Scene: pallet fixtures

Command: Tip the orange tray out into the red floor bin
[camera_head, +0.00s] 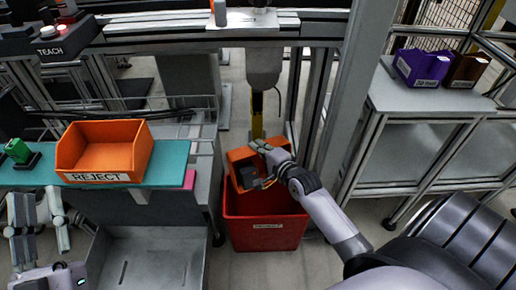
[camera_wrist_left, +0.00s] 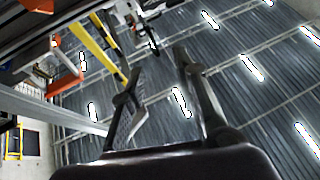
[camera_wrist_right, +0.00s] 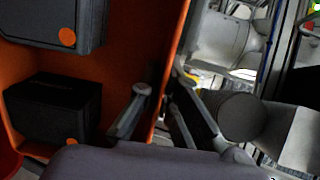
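The orange tray (camera_head: 238,156) is held tilted over the red floor bin (camera_head: 265,232), its open side facing my camera. Dark boxes (camera_head: 247,176) are inside it; the right wrist view shows two black boxes (camera_wrist_right: 55,108) with orange dots against the tray's orange wall (camera_wrist_right: 130,60). My right gripper (camera_head: 270,155) is shut on the tray's wall, one finger on each side (camera_wrist_right: 157,105). The visible bin interior looks empty, though the tray hides its back part. My left gripper (camera_head: 40,212) is open and empty at the lower left; its spread fingers show in the left wrist view (camera_wrist_left: 155,75).
An orange REJECT bin (camera_head: 103,150) and a green part (camera_head: 17,150) sit on the teal bench top (camera_head: 170,160). A grey metal chute (camera_head: 145,260) stands left of the red bin. A grey post (camera_head: 350,90) and a table (camera_head: 420,95) with purple and brown bins stand right.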

